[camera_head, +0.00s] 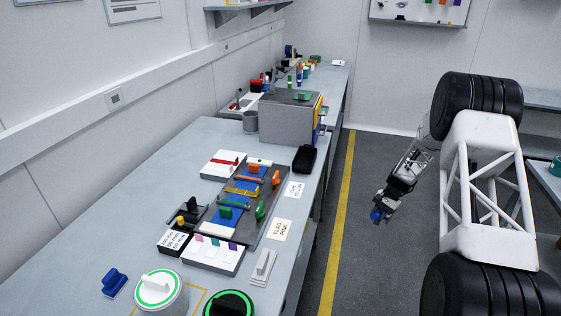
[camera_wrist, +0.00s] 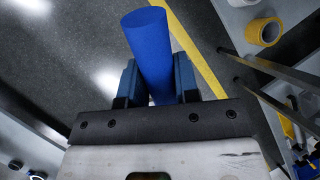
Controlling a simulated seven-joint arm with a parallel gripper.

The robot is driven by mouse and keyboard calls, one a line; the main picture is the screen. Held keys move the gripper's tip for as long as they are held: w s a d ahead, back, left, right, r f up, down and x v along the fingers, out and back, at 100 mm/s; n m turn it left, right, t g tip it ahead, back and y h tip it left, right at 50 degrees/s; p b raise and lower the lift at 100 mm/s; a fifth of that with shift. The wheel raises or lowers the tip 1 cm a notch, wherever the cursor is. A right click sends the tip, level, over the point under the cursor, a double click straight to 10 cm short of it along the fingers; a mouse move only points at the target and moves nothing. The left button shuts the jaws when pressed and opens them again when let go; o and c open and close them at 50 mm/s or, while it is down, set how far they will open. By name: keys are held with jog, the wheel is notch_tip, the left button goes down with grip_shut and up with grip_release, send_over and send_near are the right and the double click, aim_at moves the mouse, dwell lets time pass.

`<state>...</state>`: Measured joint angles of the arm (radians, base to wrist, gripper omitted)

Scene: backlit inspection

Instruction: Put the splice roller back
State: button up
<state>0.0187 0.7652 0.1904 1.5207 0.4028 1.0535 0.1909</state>
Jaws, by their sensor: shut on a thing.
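My gripper (camera_head: 377,214) hangs over the floor aisle to the right of the long workbench, well clear of the bench. It is shut on a blue cylinder, which I take to be the splice roller. In the wrist view the blue cylinder (camera_wrist: 150,45) stands out lengthwise between the two fingers of my gripper (camera_wrist: 157,78), its round end facing away from the palm. In the head view it is only a small blue patch at the fingertips. I cannot tell which place on the bench belongs to it.
On the workbench (camera_head: 120,220) a grey tray (camera_head: 273,180) holds orange, green and yellow tools on blue. A grey box (camera_head: 287,118), a black bin (camera_head: 304,158) and round green-ringed containers (camera_head: 160,292) stand around it. A yellow tape roll (camera_wrist: 263,33) shows in the wrist view. The aisle is clear.

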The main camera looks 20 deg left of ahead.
jog(key=w+a+r+m+t+y, duration=0.15)
jog(key=w+a+r+m, duration=0.35)
jog(key=a+r, duration=0.85)
jog(key=w+a+r+m+t, duration=0.35)
jog(key=w+a+r, duration=0.25)
jog(key=a+r, duration=0.7)
jog(key=s+a+r+m, duration=0.2)
jog(key=a+r, duration=0.1)
jog(key=a, duration=0.8)
jog(key=s+a+r+m, duration=0.2)
jog(key=s+a+r, duration=0.1)
jog(key=a, duration=0.8)
jog(key=shift+s+a+r+t+h, duration=0.2)
jog(key=shift+s+t+h, duration=0.1)
jog(key=shift+t+h, duration=0.15)
jog(key=shift+m, duration=0.25)
notch_tip(320, 180, down, 6)
jog(key=shift+f, duration=0.15)
